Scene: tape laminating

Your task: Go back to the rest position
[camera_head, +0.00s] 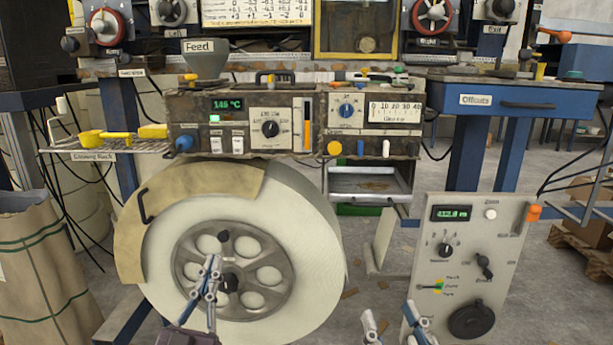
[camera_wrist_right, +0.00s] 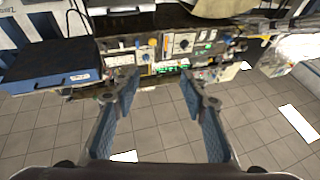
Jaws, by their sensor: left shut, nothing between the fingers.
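My left gripper (camera_head: 211,268) is in the lower left of the head view, in front of the hub of the large white tape roll (camera_head: 310,235). Its fingers are together and empty. My right gripper (camera_head: 391,318) is at the bottom edge of the head view, left of the grey control panel's lower part. Its fingers stand apart. The right wrist view also shows the right gripper (camera_wrist_right: 157,88) with its two fingers spread and nothing between them.
The laminating machine's control boxes (camera_head: 240,108) stand behind the roll. A grey control panel (camera_head: 468,285) stands at the right. A blue offcuts table (camera_head: 505,88) is behind it. A cooling rack (camera_head: 95,147) juts out left, above a paper sack (camera_head: 38,270). Open floor shows at right.

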